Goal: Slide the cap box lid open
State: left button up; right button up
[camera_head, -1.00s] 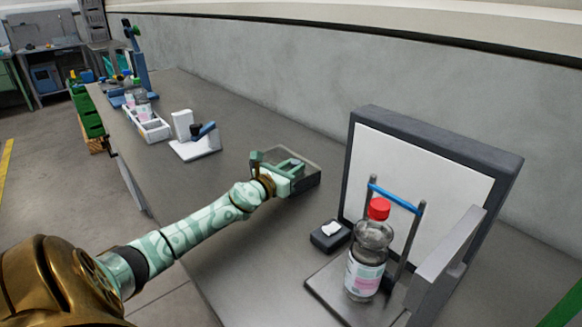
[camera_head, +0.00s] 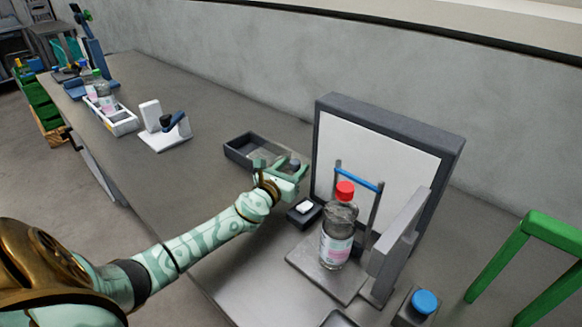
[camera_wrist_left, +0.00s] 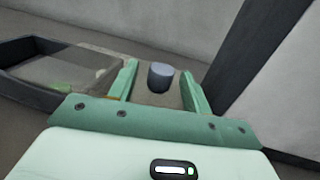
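The cap box (camera_head: 237,157) is a dark, low tray on the table, left of the large framed panel. Its left part stands uncovered. Its see-through lid (camera_wrist_left: 92,66) is shifted to the right and reaches past the box's right side. A grey round knob (camera_wrist_left: 160,77) stands on the lid and also shows in the head view (camera_head: 294,162). My left gripper (camera_head: 280,165) is over the lid. Its green fingers are apart, one on each side of the knob, with gaps visible in the wrist view. My right gripper is not in view.
A red-capped bottle (camera_head: 337,236) stands on a fixture before the framed panel (camera_head: 375,150). A small dark block (camera_head: 302,215) with a white piece sits near my gripper. A white stand (camera_head: 163,135) and a bottle tray (camera_head: 115,125) are further left. A blue cap (camera_head: 425,301) is at lower right.

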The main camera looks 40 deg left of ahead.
pick_arm(q)
jog(key=shift+s, duration=0.1)
jog(key=shift+s, duration=0.35)
jog(key=s, duration=0.5)
jog(key=s+d, duration=0.1)
jog(key=s, duration=0.4)
jog(key=s+p, duration=0.1)
jog(key=s, duration=0.4)
jog(key=shift+s+d, duration=0.2)
jog(key=shift+d, duration=0.2)
